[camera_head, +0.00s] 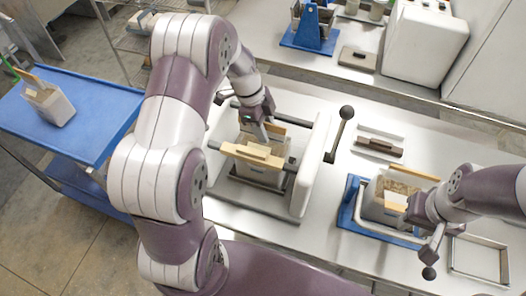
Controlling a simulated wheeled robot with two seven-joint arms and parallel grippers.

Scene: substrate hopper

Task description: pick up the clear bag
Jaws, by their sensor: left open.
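A pale, clear-looking bag (264,173) stands upright in the white frame with side rails (313,165) at the middle of the bench. A tan wooden bar (252,156) crosses in front of its upper part. My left gripper (258,128) is open and points down at the back of this bag's top; I cannot tell if it touches. Another bag (378,211), with brown material at its top, stands in the blue holder (349,205) on the right. My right gripper (430,248) is beside that holder, its jaws too small to read.
A blue cart (97,108) on the left carries a pale container (50,106). A black-knobbed lever (339,135) stands right of the frame. A dark block (379,146) and an empty metal tray (480,258) lie on the bench. A white machine (424,45) stands behind.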

